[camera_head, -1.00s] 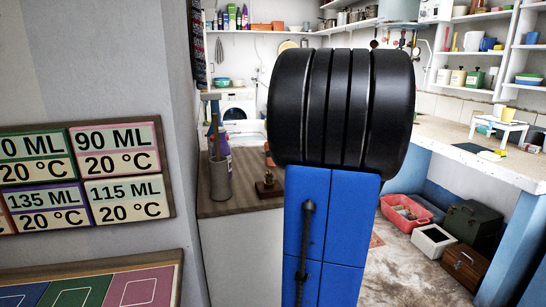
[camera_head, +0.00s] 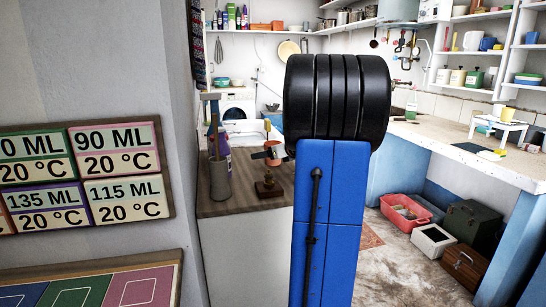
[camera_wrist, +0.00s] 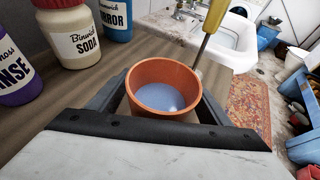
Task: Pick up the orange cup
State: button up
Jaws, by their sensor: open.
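The orange cup (camera_wrist: 165,88) stands upright in the wrist view, with pale bluish liquid inside. My gripper (camera_wrist: 160,98) is open, with a dark finger on each side of the cup. The cup's lower part is hidden by the gripper body, and I cannot tell whether the fingers touch it. In the head view an orange shape (camera_head: 272,151), probably the cup, shows just left of my arm above the wooden counter. My arm hides most of the gripper there.
A soda jar (camera_wrist: 70,35), a blue bottle (camera_wrist: 115,18) and a purple bottle (camera_wrist: 15,75) stand left of the cup. A yellow-handled tool (camera_wrist: 214,18) stands close behind it. A white sink (camera_wrist: 232,42) lies beyond. A wooden block with a knob (camera_head: 268,186) sits on the counter.

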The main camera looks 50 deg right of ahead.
jog(key=c, duration=1.2)
jog(key=shift+r, duration=0.1)
